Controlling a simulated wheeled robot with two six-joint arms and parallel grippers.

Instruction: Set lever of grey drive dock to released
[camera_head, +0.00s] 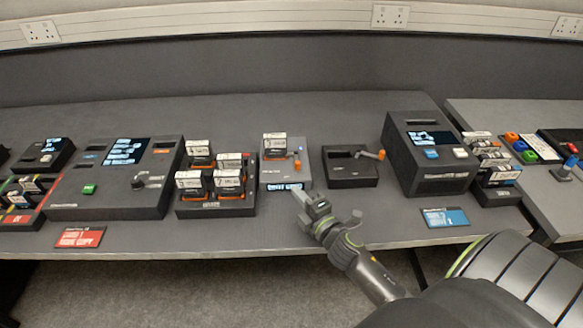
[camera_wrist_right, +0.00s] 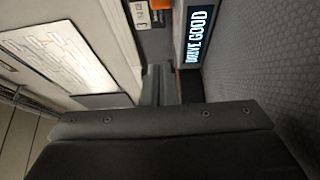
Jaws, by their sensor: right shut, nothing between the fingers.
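The grey drive dock (camera_head: 271,182) stands mid-desk with a white-labelled drive (camera_head: 274,147) in it. Its orange-tipped lever (camera_head: 297,160) stands up at the dock's right side. The dock's small front display (camera_head: 285,187) is lit and reads "DRIVE GOOD" in the right wrist view (camera_wrist_right: 198,36). My right gripper (camera_head: 308,197) is shut and empty, just in front of the dock's right front corner and below the lever. In the wrist view its fingers (camera_wrist_right: 158,84) point towards the dock. My left gripper is not in view.
A black dock (camera_head: 350,177) with an orange-tipped lever (camera_head: 372,154) stands right of the grey dock. A black tray (camera_head: 215,210) of several drives stands close on its left. A dark device (camera_head: 430,174) is further right. Bare desk lies in front of the black dock.

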